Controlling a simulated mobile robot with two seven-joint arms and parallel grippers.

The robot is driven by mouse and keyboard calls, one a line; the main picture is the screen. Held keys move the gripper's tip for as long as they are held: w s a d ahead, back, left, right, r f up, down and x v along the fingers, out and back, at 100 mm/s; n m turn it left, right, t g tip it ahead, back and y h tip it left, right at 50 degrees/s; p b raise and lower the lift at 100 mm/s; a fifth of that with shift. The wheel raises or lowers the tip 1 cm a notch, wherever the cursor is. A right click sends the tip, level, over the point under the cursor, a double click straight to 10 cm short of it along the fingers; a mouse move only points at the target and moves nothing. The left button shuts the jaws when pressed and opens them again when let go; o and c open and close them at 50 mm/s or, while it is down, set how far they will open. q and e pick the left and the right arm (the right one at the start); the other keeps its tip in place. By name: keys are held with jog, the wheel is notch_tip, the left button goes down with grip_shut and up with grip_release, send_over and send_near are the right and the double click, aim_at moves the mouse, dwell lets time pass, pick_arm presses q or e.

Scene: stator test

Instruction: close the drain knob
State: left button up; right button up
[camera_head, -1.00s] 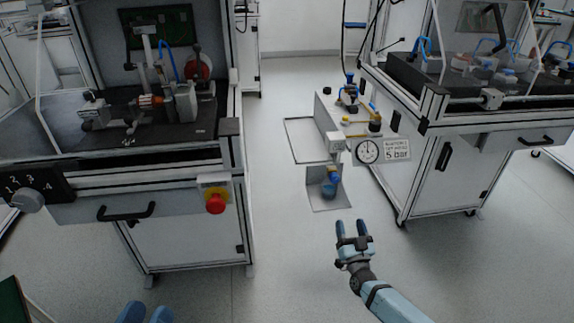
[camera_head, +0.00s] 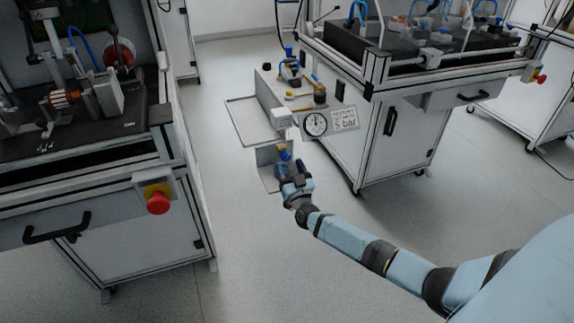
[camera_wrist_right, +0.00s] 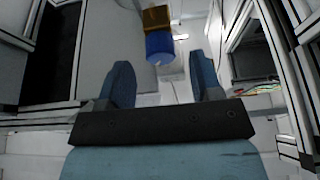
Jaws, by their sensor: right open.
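The blue drain knob (camera_wrist_right: 160,45) hangs under a brass fitting (camera_wrist_right: 156,18) in the wrist view. It lies just beyond my right fingertips, in line with the gap between them, a little nearer the right finger in the picture's middle. In the head view the knob (camera_head: 284,156) is partly hidden by my right gripper (camera_head: 290,170), which reaches up to it from below. The right gripper (camera_wrist_right: 160,60) is open and empty, and no contact with the knob shows. My left gripper is not in view.
A pressure gauge (camera_head: 315,124) with a 5 bar label (camera_head: 345,118) sits just above right of the knob. A white cabinet (camera_head: 400,135) stands to the right. A bench with a red emergency button (camera_head: 158,201) stands left. The floor between is clear.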

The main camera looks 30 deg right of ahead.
aim_at(285, 156)
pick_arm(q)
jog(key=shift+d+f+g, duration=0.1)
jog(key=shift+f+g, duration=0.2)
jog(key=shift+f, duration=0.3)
pick_arm(e)
jog(key=shift+x, duration=1.25)
jog(key=c, duration=0.9)
